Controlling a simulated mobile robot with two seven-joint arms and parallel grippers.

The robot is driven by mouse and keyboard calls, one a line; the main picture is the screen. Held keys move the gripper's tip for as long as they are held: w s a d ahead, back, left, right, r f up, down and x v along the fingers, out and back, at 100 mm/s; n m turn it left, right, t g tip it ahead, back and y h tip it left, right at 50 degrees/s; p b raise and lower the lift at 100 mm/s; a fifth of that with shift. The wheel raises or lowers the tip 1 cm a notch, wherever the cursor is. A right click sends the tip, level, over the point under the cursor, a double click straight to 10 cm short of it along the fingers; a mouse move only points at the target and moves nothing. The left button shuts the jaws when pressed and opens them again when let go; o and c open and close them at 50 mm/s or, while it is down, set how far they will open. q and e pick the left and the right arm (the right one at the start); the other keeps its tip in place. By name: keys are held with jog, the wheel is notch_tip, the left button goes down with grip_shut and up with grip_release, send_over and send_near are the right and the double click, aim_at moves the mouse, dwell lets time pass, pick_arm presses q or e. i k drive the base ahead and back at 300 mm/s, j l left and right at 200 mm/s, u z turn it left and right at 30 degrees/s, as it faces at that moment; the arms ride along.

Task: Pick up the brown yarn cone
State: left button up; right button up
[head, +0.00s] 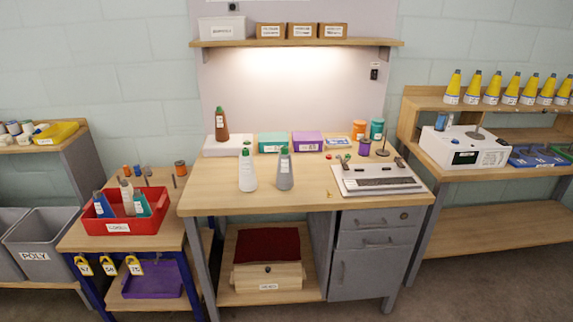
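The brown yarn cone (221,126) stands upright at the back left of the wooden workbench (310,195). It has a green tip and a small white label. It appears to stand on or right behind a low white box (228,145); I cannot tell which. Neither of my grippers shows in the head view.
A white cone (247,172) and a grey cone (284,170) stand in front of it, to the right. Teal (272,142) and purple (307,142) boxes line the back. A grey device (376,180) sits at right. The bench's front left is clear.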

aim_at(222, 135)
jog(key=i+j+z, duration=0.1)
jog(key=z, duration=0.25)
jog(key=i+j+z, duration=0.2)
jog(key=z, duration=0.2)
jog(key=i+j+z, duration=0.15)
jog(key=z, duration=0.2)
jog(key=i+j, duration=0.15)
jog(key=j, duration=0.25)
jog(key=i+j+z, duration=0.1)
jog(key=j, duration=0.25)
jog(key=i+j+z, duration=0.1)
jog(key=j, duration=0.3)
jog(key=i+j, duration=0.2)
jog(key=j, duration=0.2)
